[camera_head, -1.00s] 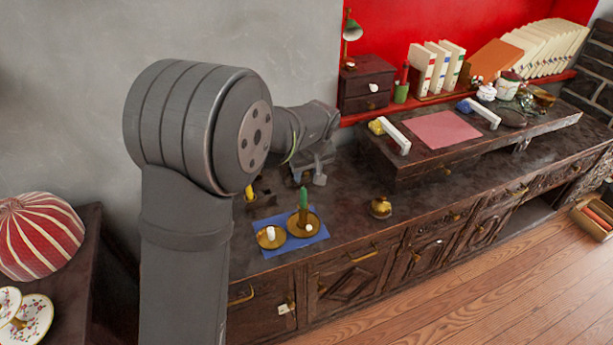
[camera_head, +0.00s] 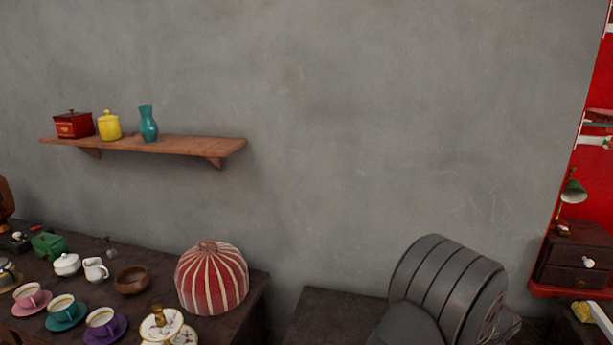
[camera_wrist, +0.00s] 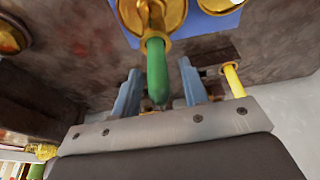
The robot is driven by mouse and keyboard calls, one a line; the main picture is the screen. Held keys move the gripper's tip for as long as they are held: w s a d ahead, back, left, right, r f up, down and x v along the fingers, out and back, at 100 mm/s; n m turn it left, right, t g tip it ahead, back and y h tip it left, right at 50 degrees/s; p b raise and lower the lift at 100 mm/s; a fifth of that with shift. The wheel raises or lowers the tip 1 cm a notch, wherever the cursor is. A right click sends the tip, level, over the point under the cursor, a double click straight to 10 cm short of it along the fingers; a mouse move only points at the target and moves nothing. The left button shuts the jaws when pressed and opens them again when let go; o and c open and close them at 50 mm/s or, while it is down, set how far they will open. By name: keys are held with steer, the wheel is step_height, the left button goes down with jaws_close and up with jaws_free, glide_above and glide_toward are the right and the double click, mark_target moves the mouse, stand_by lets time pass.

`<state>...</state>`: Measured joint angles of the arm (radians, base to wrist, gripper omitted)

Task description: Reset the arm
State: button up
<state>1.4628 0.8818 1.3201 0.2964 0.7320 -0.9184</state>
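My gripper (camera_wrist: 160,68) shows in the wrist view with its two blue-grey fingers spread apart. In the head view only a dark grey link of my arm (camera_head: 446,288) shows at the bottom right; my gripper is out of that view.
In the head view a striped red dome (camera_head: 212,280) and teacups crowd the left table. A wooden shelf (camera_head: 190,145) hangs on the wall.

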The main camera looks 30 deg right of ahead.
steer(key=shift+r, duration=1.75)
